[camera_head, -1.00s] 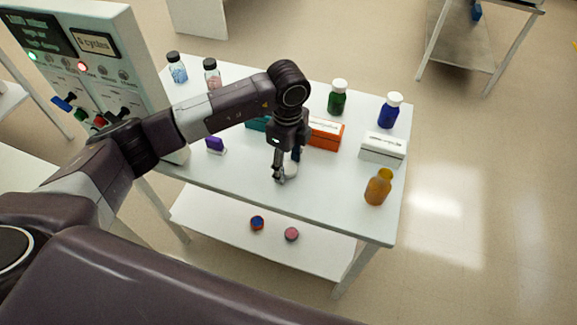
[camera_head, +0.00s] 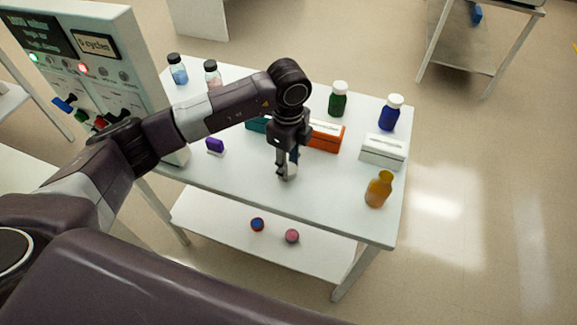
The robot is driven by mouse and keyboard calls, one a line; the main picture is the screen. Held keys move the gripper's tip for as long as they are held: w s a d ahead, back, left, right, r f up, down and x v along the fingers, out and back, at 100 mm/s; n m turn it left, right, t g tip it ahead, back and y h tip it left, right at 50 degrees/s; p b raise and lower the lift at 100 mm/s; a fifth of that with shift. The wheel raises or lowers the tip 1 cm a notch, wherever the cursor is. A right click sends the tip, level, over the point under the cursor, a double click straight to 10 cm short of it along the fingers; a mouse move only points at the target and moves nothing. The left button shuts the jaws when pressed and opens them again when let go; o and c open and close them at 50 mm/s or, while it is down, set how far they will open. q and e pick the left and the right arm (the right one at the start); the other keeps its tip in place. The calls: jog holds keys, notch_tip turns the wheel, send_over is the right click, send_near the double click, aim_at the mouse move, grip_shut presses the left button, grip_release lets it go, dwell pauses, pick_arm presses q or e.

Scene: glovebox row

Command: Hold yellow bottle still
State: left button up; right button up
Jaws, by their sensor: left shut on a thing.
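The yellow bottle (camera_head: 377,191), amber in colour, stands at the right front of the white table (camera_head: 330,207). No white or black cap shows on it. My left gripper (camera_head: 285,173) points down over the table's middle, clearly to the left of the yellow bottle and apart from it. My right gripper is not in view.
A white box (camera_head: 382,151), an orange box (camera_head: 326,137), a green bottle (camera_head: 338,100) and a blue bottle (camera_head: 390,113) stand behind. A purple item (camera_head: 215,146) lies left. Two small round things, one pink (camera_head: 292,236), lie on the lower shelf.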

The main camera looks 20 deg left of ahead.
pick_arm(q)
notch_tip(320, 180, up, 14)
jog(key=b, duration=0.3)
notch_tip(320, 180, up, 6)
jog(key=f, duration=0.1)
send_over(289, 167)
jog(key=shift+s+r+p, duration=0.1)
jog(key=shift+r+p, duration=0.15)
jog(key=shift+p, duration=0.05)
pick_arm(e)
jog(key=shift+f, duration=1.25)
